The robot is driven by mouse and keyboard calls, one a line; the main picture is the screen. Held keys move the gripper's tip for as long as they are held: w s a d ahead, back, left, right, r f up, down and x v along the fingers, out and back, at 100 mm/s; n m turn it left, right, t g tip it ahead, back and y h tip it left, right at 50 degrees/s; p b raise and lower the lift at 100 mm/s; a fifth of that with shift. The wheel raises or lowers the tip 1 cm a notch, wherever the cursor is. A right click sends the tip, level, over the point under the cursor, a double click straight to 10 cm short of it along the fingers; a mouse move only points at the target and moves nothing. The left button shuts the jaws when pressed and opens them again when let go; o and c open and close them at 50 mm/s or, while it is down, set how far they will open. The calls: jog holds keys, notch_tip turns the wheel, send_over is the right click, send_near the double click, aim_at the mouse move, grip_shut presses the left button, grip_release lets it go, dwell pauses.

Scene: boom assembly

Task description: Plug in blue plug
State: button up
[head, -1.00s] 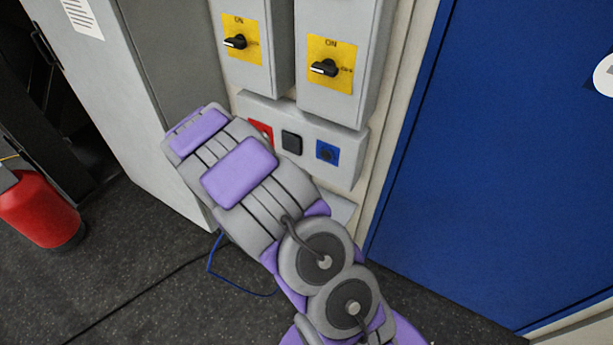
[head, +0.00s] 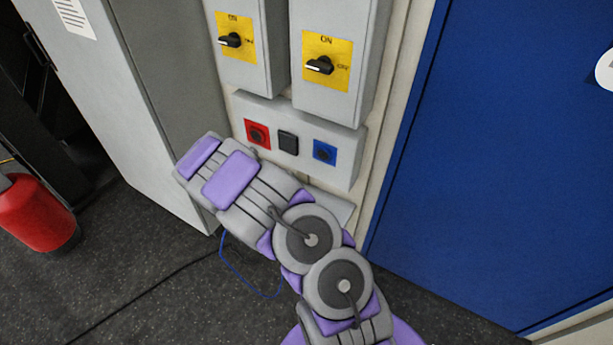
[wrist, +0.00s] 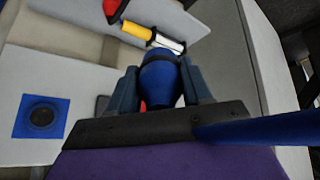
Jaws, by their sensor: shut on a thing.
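My gripper (wrist: 158,95) is shut on the blue plug (wrist: 158,78) in the wrist view. A thick blue cable (wrist: 235,130) runs off to the right behind the jaws. The blue socket (wrist: 41,117), a dark round port on a blue square, lies left of the plug and apart from it. In the head view the blue socket (head: 324,152) is at the right end of the grey socket panel, beside a black square (head: 288,143) and the red socket (head: 257,134). My arm hides the gripper and plug there.
Two grey switch boxes with yellow plates (head: 234,37) (head: 326,60) hang above the panel. A grey cabinet (head: 125,110) stands left, a blue door (head: 480,160) right. A blue cable (head: 238,275) hangs to the floor. A yellow-and-silver part (wrist: 150,36) shows in the wrist view.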

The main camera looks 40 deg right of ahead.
jog(key=shift+w+d+f, duration=0.1)
jog(key=shift+d, duration=0.55)
jog(key=shift+w+d+f+m+t+h, duration=0.2)
jog(key=shift+d+m+t+h, duration=0.1)
jog(key=shift+d+h, duration=0.15)
jog(key=shift+w+d+f+m+t+h, duration=0.1)
jog(key=shift+w+d+m+t+h, duration=0.1)
jog(key=shift+d+t+h, duration=0.15)
jog(key=s+d+r+m+h+b, duration=0.1)
jog(key=s+d+m+h, duration=0.2)
jog(key=d, duration=0.6)
jog(key=s+d+r+m+h+b, duration=0.2)
jog(key=s+d+h, duration=0.1)
jog(key=d+h, duration=0.5)
jog(key=shift+s+d+m, duration=0.3)
jog(key=shift+d+m, duration=0.1)
jog(key=shift+d, duration=0.2)
jog(key=shift+d+r, duration=0.1)
jog(key=shift+b+x, duration=1.3)
jog(key=shift+x, duration=1.55)
jog(key=shift+r+p, duration=0.15)
jog(key=shift+p, duration=0.4)
